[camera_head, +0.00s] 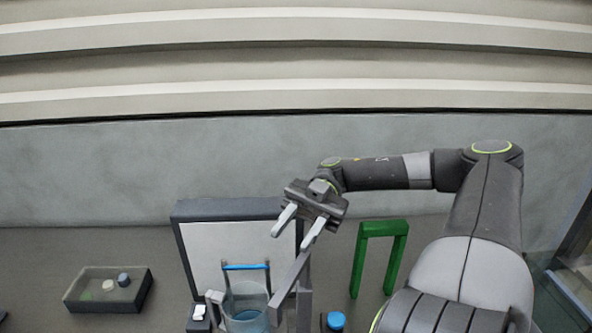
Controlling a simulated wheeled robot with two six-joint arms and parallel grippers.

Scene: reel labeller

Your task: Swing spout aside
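What looks like the spout, a grey angled bar (288,283), slants across the lower middle, beside an upright grey post (304,306). A clear container with bluish contents (247,302) and a blue bar across its top (246,267) stands just left of it. My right gripper (291,241) reaches in from the right, above the grey bar. Its two pale fingers are spread apart with nothing visible between them. The right fingertip is close to the top end of the bar; I cannot tell if they touch.
A dark-framed white panel (208,247) stands behind the container. A green arch (381,229) stands to the right, with a blue-topped item (336,320) below. A dark tray (107,303) with small items sits at left. Bare surface (60,250) lies behind the tray.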

